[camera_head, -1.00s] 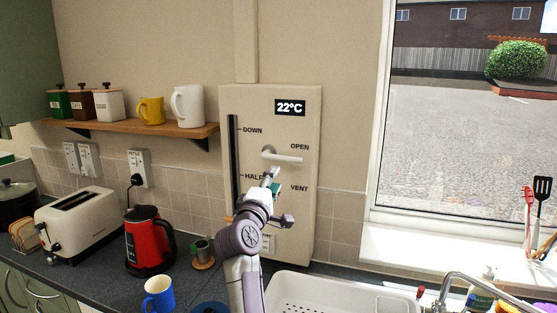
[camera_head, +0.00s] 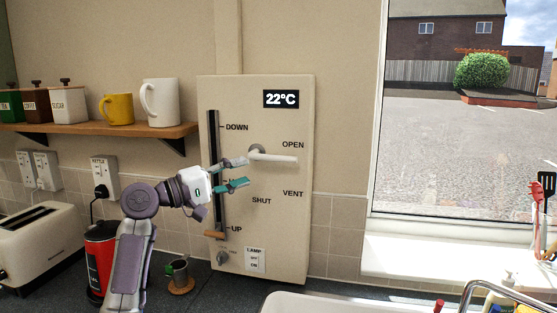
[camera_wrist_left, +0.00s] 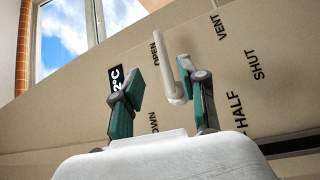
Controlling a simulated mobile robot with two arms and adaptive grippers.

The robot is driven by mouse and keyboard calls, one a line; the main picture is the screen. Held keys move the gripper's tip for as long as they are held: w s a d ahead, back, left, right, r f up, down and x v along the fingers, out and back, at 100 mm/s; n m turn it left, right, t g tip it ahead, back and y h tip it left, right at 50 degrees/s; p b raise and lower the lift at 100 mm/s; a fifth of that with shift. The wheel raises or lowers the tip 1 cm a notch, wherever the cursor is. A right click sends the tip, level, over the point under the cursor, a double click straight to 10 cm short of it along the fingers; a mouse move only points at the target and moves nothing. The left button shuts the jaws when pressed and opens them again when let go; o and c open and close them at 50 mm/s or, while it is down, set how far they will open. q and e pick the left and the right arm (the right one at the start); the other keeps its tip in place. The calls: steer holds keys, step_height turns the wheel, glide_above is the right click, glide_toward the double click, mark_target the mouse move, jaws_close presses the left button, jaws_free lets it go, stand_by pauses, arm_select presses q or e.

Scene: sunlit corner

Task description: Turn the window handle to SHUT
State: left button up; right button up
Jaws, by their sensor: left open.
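The white window handle (camera_head: 275,156) is on a beige panel (camera_head: 295,240). Its lever points right from the round pivot, just below the word OPEN and above VENT. The word SHUT (camera_head: 261,201) stands lower, below the pivot. My left gripper (camera_head: 243,173) is open with green fingers, just left of and below the pivot. In the left wrist view the handle (camera_wrist_left: 165,68) shows in the gap between the open fingers; I cannot tell whether either touches it. My right gripper is not in view.
Left of the handle is a vertical slot with an orange slider (camera_head: 214,235) at UP. A lamp switch (camera_head: 255,260) and a small knob (camera_head: 223,257) sit below.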

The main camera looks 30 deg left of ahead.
mark_target(279, 160)
arm_select(q)
steer(key=p+x, duration=0.4)
steer(key=x, duration=0.7)
steer(key=shift+w+r, duration=0.15)
steer(key=shift+w+d+p, duration=0.1)
steer(key=shift+w+p, duration=0.15)
steer(key=shift+p, duration=0.1)
steer(key=shift+w, duration=0.15)
steer(key=shift+d, duration=0.1)
jaws_close()
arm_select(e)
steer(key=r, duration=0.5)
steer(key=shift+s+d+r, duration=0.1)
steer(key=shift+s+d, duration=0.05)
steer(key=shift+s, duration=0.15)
